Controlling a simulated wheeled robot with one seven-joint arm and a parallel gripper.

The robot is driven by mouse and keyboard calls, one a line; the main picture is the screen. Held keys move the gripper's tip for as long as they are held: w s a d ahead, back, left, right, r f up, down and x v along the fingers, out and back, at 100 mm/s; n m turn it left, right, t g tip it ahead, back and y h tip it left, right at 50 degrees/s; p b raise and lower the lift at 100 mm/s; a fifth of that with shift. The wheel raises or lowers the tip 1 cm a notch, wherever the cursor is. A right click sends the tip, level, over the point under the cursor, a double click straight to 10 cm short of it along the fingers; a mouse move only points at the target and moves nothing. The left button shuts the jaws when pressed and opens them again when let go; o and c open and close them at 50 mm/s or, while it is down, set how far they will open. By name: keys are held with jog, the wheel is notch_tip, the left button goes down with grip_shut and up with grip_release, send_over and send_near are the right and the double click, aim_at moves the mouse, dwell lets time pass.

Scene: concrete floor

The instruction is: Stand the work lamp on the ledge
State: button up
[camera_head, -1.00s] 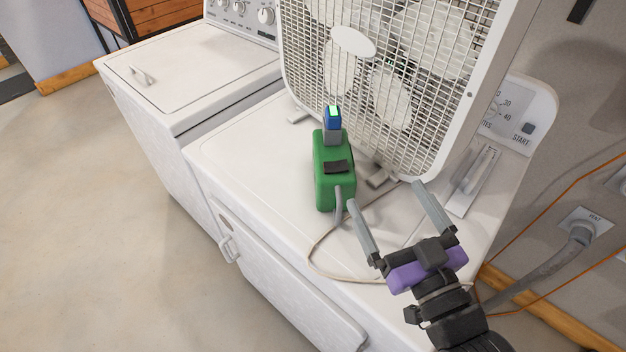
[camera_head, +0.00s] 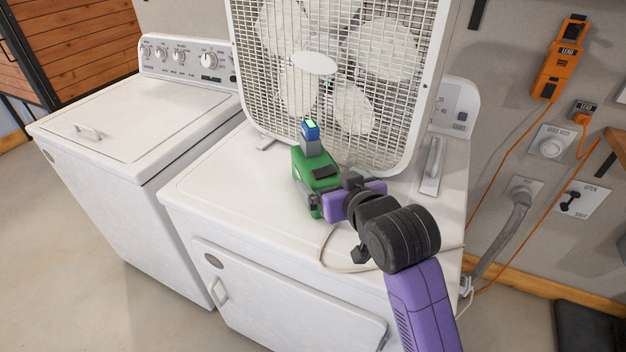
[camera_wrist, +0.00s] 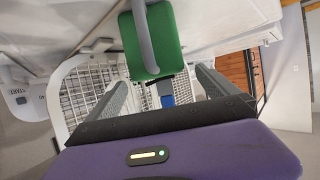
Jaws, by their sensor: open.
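The green item with a grey neck and a blue, lit top, apparently the work lamp (camera_head: 316,170), stands on the right-hand white machine, in front of the box fan. My gripper (camera_wrist: 162,78) is open and reaches it from the right and front. In the head view the gripper's purple palm (camera_head: 338,203) is against or just in front of the lamp's green body, and the fingers are mostly hidden. In the wrist view the lamp's green body (camera_wrist: 162,45) shows above and between the two apart fingers; contact cannot be told. I cannot clearly identify the ledge.
The box fan (camera_head: 375,90) stands close behind the lamp. A wooden board (camera_head: 617,143) shows at the right edge, below orange lead gear (camera_head: 562,60).

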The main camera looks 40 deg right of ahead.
aim_at(322, 169)
jog(key=x, duration=0.7)
jog(key=shift+w+d+r+p, duration=0.2)
jog(key=shift+w+r+p, duration=0.1)
jog(key=shift+p, duration=0.1)
jog(key=shift+c, duration=0.2)
jog(key=c, duration=1.8)
jog(key=shift+r, duration=0.2)
jog(key=c, duration=0.3)
notch_tip(322, 169, up, 18)
jog(key=p, duration=0.1)
